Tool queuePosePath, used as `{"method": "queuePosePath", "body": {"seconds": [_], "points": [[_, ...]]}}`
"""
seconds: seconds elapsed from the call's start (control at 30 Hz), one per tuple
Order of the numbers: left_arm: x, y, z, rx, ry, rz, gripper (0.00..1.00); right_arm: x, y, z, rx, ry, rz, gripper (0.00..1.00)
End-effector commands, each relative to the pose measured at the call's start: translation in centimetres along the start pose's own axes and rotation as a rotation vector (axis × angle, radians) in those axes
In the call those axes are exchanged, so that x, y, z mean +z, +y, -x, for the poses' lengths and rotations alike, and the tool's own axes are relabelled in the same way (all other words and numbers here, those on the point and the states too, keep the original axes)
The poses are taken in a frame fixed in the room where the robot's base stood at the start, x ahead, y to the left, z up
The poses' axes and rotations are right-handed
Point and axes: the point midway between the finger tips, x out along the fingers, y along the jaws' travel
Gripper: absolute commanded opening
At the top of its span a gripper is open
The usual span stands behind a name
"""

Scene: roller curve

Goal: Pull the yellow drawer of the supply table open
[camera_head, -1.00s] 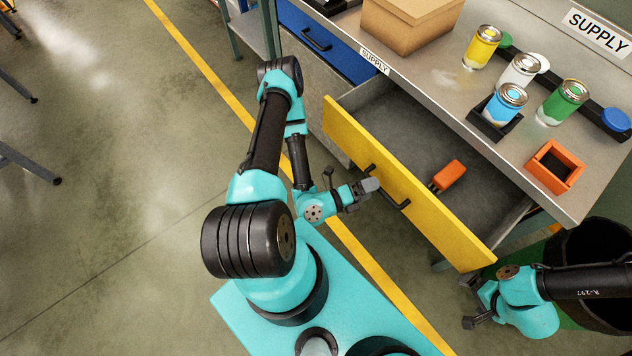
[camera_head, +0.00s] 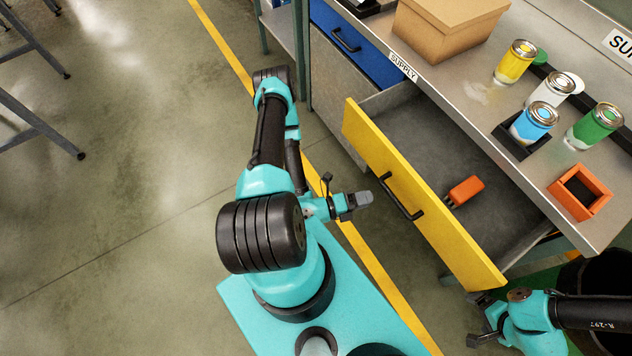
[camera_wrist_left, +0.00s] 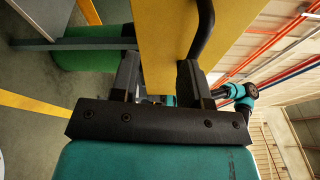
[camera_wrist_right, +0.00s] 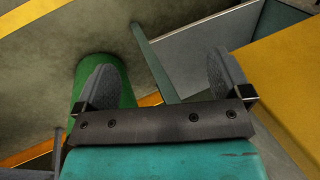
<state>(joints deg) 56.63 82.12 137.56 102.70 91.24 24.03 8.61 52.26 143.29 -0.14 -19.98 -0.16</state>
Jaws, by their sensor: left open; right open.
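The yellow drawer (camera_head: 436,222) of the supply table stands pulled well out, showing its grey inside with an orange-handled tool (camera_head: 464,191) lying in it. Its black handle (camera_head: 403,192) is on the yellow front. My left gripper (camera_head: 368,198) is open and empty, a little in front of the handle and apart from it in the head view. In the left wrist view the handle (camera_wrist_left: 204,32) and yellow front show just beyond the open fingers (camera_wrist_left: 160,80). My right gripper (camera_head: 477,319) is open and empty near the drawer's lower right corner; it also shows in the right wrist view (camera_wrist_right: 165,80).
The supply table top (camera_head: 480,120) holds a cardboard box (camera_head: 440,32), several paint cans and an orange square holder (camera_head: 580,192). A blue drawer (camera_head: 345,38) is shut at the left. Floor left of my base is clear.

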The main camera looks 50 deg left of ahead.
Motion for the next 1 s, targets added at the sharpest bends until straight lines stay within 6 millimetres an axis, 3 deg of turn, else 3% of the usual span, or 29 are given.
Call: {"method": "queuePosePath", "body": {"seconds": [1.0], "points": [[0.4, 1.0, 5.4, 0.000, -0.002, -0.001, 0.42, 0.0, 0.0, 0.0, 0.000, -0.002, 0.002, 1.00]]}}
